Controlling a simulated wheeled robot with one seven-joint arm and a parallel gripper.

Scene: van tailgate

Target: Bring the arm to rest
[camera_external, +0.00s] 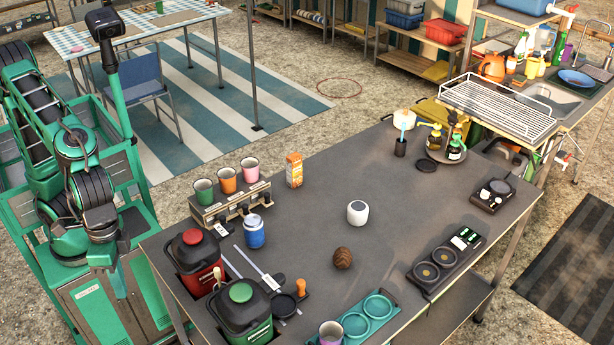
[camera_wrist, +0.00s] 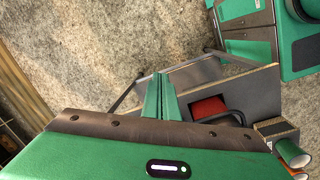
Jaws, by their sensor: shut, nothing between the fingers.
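My green and black arm (camera_external: 75,165) is folded at the left in the external view, with its end hanging down beside the table's left end. My gripper (camera_external: 117,285) points downward there, apart from the table (camera_external: 300,240). In the wrist view my gripper (camera_wrist: 160,97) shows as two green fingers pressed together, with nothing between them. Behind the fingers are the table's edge and the ground. The fingertips are small in the external view.
The red-lidded container (camera_external: 194,258) and the green-lidded container (camera_external: 240,310) stand at the table's near left end. A rack with cups (camera_external: 228,180) stands behind them.

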